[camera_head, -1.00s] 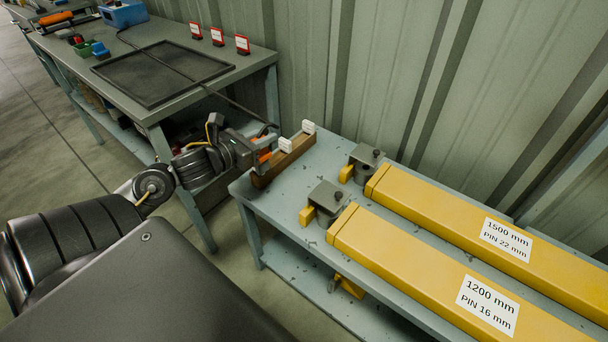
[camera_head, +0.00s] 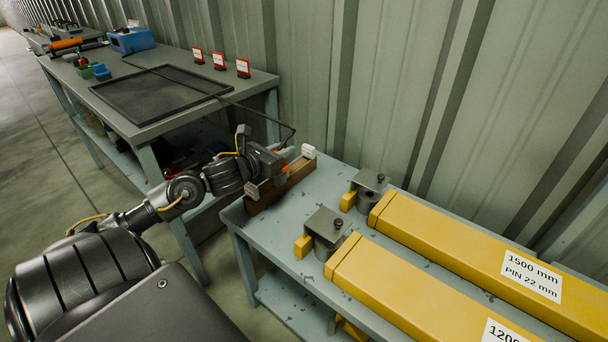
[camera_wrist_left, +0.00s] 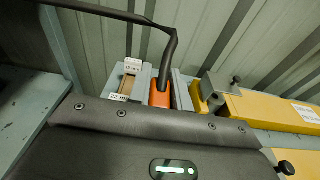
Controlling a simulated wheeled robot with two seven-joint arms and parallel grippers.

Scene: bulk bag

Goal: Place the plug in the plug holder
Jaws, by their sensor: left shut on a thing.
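My left gripper (camera_head: 281,166) is shut on the plug, an orange piece with a black line running from it. The plug (camera_wrist_left: 160,93) shows in the left wrist view, where the black line (camera_wrist_left: 172,48) rises from its top and bends left. The likely plug holder is a wooden block (camera_head: 298,173) with white labels at both ends, on the left end of the right table. It also shows in the left wrist view (camera_wrist_left: 127,84), left of the plug. My gripper is at the block and partly hides it. I cannot tell whether plug and block touch. My right gripper is not in view.
Yellow beams (camera_head: 440,233) and grey brackets (camera_head: 326,226) fill the table (camera_head: 275,232) right of the block. The left table (camera_head: 158,123) bears a black tray (camera_head: 150,100), a blue box (camera_head: 131,41) and small signs. The corrugated wall (camera_head: 400,90) stands close behind.

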